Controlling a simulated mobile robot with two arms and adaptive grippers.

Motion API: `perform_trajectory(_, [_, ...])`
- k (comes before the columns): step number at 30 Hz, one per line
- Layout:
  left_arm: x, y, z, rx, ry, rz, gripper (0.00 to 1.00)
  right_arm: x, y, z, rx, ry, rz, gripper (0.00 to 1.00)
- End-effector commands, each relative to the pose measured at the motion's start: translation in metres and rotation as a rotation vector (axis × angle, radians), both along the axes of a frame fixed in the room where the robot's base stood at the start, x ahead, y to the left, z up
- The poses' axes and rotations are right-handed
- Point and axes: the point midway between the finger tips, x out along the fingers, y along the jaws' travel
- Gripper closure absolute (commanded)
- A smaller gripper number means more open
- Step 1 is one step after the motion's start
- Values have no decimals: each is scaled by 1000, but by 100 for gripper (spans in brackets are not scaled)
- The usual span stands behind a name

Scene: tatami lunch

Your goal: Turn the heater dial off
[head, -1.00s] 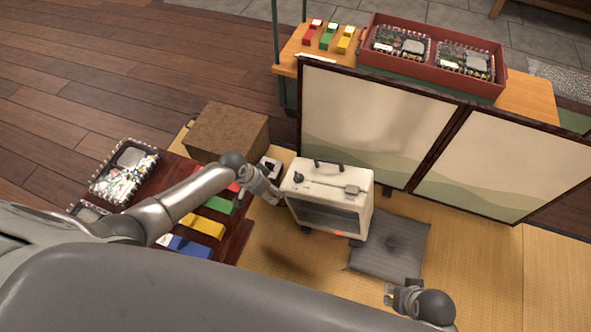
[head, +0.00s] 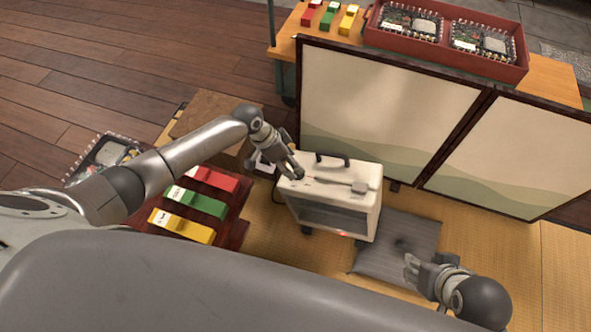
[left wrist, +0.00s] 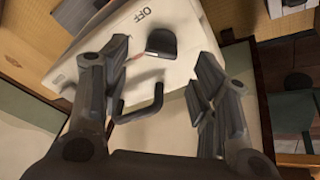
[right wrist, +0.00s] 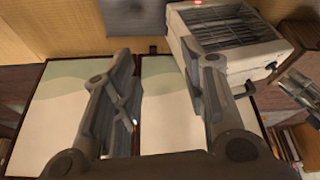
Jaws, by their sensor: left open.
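The cream heater (head: 364,215) stands upright on the tatami, with a grille and a red glow low at its front. In the left wrist view the dark dial (left wrist: 162,43) is on its top, near the word OFF. My left gripper (head: 290,170) is open over the left part of the heater's top, its fingers on either side of the dial; I cannot tell whether they touch it. It mostly hides the dial in the head view. My right gripper (head: 424,268) is open and empty over the grey cushion's right side. The heater also shows in the right wrist view (right wrist: 243,62).
A folding screen (head: 385,110) stands close behind the heater, and its carry handle (head: 332,158) rises from the top. A grey cushion (head: 385,262) lies to the right. A low table with red, green (head: 205,204) and yellow blocks and a brown box (head: 200,110) are to the left.

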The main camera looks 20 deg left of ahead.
Motion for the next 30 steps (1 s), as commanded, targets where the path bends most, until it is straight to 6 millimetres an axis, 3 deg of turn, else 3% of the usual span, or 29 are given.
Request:
perform_trajectory(6, [4, -8, -18, 1, -2, 1, 45, 38, 12, 11, 36, -176, 15, 60])
perform_trajectory(15, [7, -15, -37, 1, -2, 1, 45, 74, 24, 31, 78, -369, 29, 60])
perform_trajectory(30, [8, -17, -41, 1, -3, 1, 46, 85, 28, 39, 91, -431, 33, 60])
